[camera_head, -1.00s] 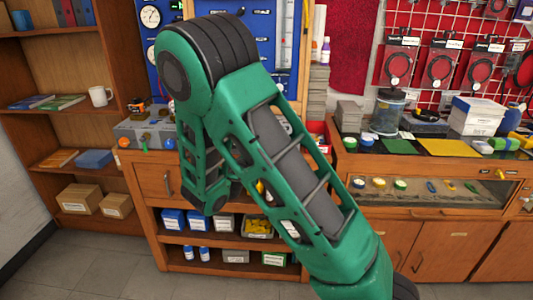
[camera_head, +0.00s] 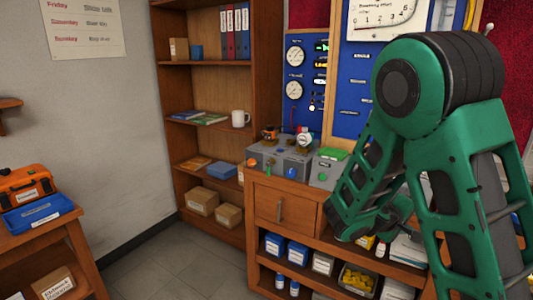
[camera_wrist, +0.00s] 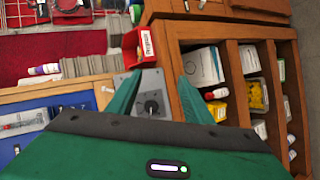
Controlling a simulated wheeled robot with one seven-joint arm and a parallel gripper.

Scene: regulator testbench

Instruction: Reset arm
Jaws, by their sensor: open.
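My green arm fills the right of the head view, bent at its elbow, with the lower part hanging in front of the workbench (camera_head: 255,179). In the wrist view my gripper (camera_wrist: 160,75) shows two green fingers spread apart with nothing held between them. Beyond the fingers lies a grey box with a black knob (camera_wrist: 152,103); I cannot tell the distance to it. In the head view grey regulator boxes (camera_head: 290,161) with gauges and coloured knobs stand on the bench top. The gripper's fingertips are not clear in the head view.
A wooden bookshelf (camera_head: 211,62) stands at the back. An orange case (camera_head: 27,187) and a blue box (camera_head: 38,213) sit on a side table at the left. In the wrist view a red bin (camera_wrist: 140,47) is near the fingers. The floor (camera_head: 165,262) between the tables is clear.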

